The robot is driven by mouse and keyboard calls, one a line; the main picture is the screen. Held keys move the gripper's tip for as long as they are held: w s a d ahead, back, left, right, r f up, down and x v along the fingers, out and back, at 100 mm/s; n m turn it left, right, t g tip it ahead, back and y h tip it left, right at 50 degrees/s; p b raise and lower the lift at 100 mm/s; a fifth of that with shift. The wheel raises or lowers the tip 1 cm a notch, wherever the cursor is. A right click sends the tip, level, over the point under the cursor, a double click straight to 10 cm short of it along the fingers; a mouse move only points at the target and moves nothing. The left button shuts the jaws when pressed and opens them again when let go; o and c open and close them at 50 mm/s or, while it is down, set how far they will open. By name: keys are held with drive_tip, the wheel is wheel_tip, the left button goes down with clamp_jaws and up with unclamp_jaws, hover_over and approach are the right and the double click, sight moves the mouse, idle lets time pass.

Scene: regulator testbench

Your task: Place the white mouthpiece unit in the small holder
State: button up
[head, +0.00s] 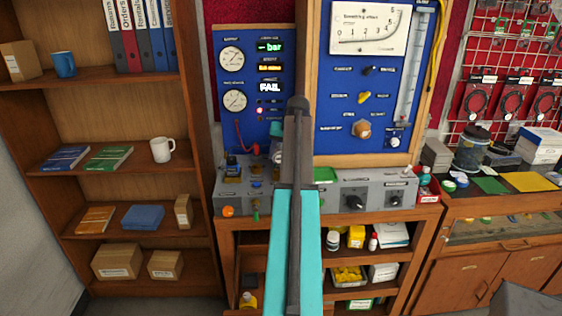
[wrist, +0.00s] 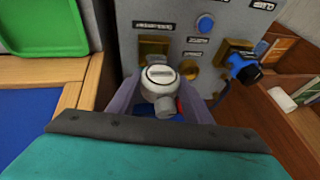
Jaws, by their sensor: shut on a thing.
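The white mouthpiece unit (wrist: 160,80) is between the fingers of my gripper (wrist: 162,92) in the wrist view, with its round cap facing the camera. My gripper is shut on it, close to the grey bench panel (wrist: 195,40). A brass-coloured holder (wrist: 153,47) is on the panel just beyond the unit, partly hidden by it. Another brass holder (wrist: 232,48) further right has a blue and black part (wrist: 245,68) at it. I cannot tell which is the small holder, or whether the unit touches one. In the head view my arm hides most of the gripper.
A green tray (wrist: 45,22) lies left of the panel in the wrist view. The blue gauge board (head: 345,85) rises behind the grey bench unit (head: 335,200). A red cable (head: 240,138) hangs at the board's lower left. Shelves (head: 125,79) stand further left.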

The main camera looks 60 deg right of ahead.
drive_tip(key=shift+f+p, duration=0.5)
drive_tip(key=shift+f, duration=1)
drive_tip(key=shift+f, duration=0.15)
drive_tip(key=o, duration=1.3)
drive_tip(key=shift+o, duration=0.2)
drive_tip(key=shift+r, duration=0.2)
drive_tip(key=b+v, duration=0.2)
drive_tip(key=v, duration=1)
drive_tip(key=shift+b, duration=0.3)
drive_tip(key=shift+a+f, duration=0.1)
